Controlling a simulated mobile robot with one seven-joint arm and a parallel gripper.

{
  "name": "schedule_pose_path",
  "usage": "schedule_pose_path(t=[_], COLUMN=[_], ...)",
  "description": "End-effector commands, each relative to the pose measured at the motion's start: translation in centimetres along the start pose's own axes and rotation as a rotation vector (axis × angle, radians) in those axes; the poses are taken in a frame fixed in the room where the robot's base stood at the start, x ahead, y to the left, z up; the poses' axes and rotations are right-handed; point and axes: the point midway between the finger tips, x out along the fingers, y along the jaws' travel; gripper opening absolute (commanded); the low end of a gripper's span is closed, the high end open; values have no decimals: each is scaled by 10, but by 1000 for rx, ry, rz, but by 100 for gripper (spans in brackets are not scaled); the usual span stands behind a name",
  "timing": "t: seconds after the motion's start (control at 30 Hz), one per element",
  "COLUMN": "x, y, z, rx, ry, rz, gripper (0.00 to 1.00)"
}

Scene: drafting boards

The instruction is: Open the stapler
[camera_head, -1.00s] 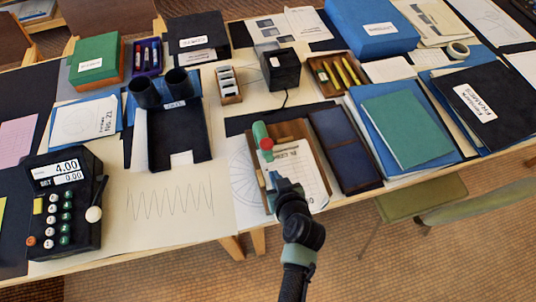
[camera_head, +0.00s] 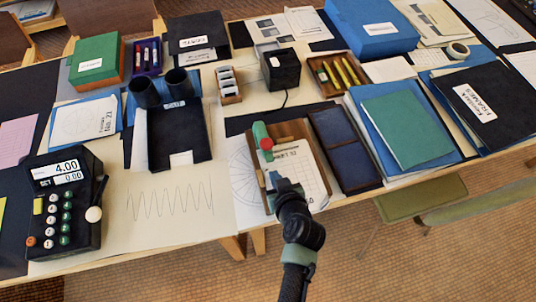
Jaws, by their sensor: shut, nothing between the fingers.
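A small green object with a red end (camera_head: 262,138), which looks like the stapler, lies on the upper left part of a wooden board with paper (camera_head: 306,176) near the table's front edge. Whether its top is raised or closed is too small to tell. My gripper (camera_head: 271,180) is over the lower left part of the board, just below the red end. It is shut and empty. My wrist and arm come up from the bottom and cover the board's lower edge. I cannot tell whether the fingertips touch the stapler.
A dark blue case (camera_head: 343,147) lies close to the board's right side, with a green book (camera_head: 406,131) beyond it. A black box (camera_head: 280,70) with a cord stands behind. A sheet with a wave drawing (camera_head: 165,203) lies flat to the left, leaving low, open room there.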

Motion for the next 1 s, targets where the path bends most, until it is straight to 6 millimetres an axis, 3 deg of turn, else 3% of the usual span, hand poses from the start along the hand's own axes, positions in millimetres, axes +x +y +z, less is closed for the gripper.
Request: schedule_pose_path(t=[0.47, 1.0], x=[2, 19], y=[0, 0], z=[-2, -14], rx=[0, -1], ry=[1, 1], rz=[0, 0], gripper=[0, 0])
